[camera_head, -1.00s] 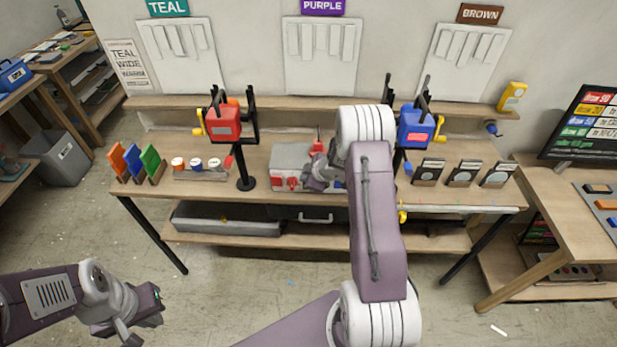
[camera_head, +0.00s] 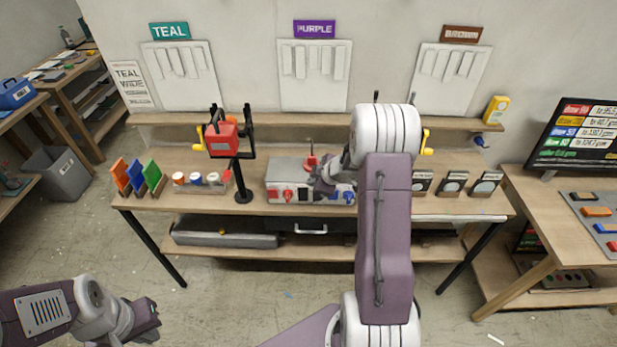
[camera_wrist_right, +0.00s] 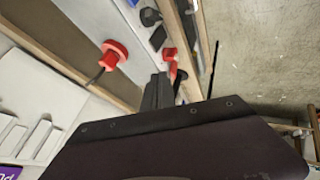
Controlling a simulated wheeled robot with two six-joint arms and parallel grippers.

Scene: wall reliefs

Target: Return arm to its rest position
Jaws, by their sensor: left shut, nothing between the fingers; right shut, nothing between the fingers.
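My right arm reaches over the workbench (camera_head: 470,208) from the lower middle in the head view. Its gripper (camera_head: 324,178) is shut and empty by the grey box (camera_head: 288,190) with red and blue knobs. Whether they touch I cannot tell. In the right wrist view the dark fingers of this gripper (camera_wrist_right: 160,90) are together. A red round knob (camera_wrist_right: 116,53) on a thin stem lies up and left of them. My left gripper (camera_head: 148,320) is at the lower left over the floor, shut and empty, well away from the bench.
A red device (camera_head: 222,138) on a black stand rises left of the box. My right arm hides most of another device with a yellow handle (camera_head: 426,142). Colored plates (camera_head: 138,175) and small jars (camera_head: 196,178) stand left. The floor before the bench is mostly clear.

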